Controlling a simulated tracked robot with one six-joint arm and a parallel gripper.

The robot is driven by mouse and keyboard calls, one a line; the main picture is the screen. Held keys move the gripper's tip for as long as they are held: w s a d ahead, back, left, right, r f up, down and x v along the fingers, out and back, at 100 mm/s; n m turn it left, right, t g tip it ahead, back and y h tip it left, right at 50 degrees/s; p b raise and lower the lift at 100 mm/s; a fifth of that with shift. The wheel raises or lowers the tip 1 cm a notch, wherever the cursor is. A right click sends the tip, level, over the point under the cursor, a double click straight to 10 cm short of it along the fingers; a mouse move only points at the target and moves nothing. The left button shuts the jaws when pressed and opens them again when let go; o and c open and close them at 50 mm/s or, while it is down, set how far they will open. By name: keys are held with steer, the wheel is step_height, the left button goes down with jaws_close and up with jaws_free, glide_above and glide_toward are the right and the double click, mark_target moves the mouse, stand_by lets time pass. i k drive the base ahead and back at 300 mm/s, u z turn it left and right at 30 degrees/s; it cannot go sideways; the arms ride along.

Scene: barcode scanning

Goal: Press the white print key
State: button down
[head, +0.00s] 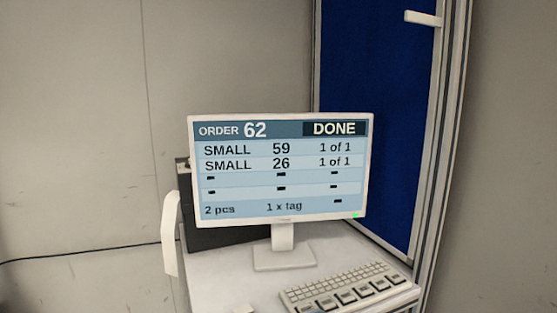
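A pale keyboard (345,289) lies on the front right of a light worktop (222,282). Its front row has several larger keys with dark markings, too small to read. I cannot tell which of them is the white print key. A small white piece (244,309) shows at the bottom edge, mostly cut off, and I cannot tell what it is. The monitor (280,167) behind the keyboard reads ORDER 62, DONE, SMALL 59 and SMALL 26, each 1 of 1, with 2 pcs and 1 x tag below. My gripper is not in view.
A dark box (205,238) stands behind the monitor on the left. A white curved handle-like part (170,235) is at the worktop's left side. A blue panel (385,110) in a metal frame rises at the back right. The worktop left of the keyboard is mostly clear.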

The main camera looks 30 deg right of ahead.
mark_target(379, 283)
steer(key=z, duration=1.05)
steer(key=k, duration=0.2)
steer(key=z, duration=0.15)
